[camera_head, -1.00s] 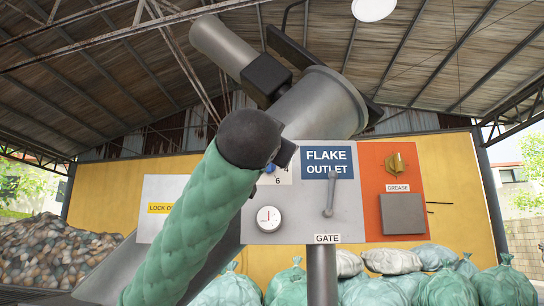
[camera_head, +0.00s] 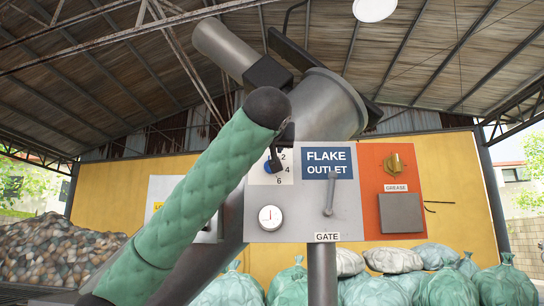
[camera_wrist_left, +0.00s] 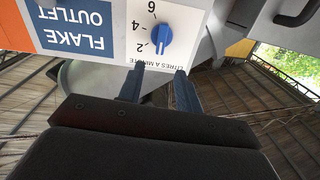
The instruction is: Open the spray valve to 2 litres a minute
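The spray valve's blue knob (camera_head: 272,165) sits on a white plate marked 2, 4 and 6 on the grey panel. In the left wrist view the knob (camera_wrist_left: 163,42) appears upside down beside the scale marks and "LITRES A MINUTE". No touch shows. My right gripper is out of view.
The panel carries a round gauge (camera_head: 270,217), a grey gate lever (camera_head: 329,196) and a blue "FLAKE OUTLET" sign (camera_head: 328,162). An orange panel with a grease knob (camera_head: 394,163) adjoins it. A metal chute (camera_head: 325,105) rises behind. Filled bags (camera_head: 450,289) lie below.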

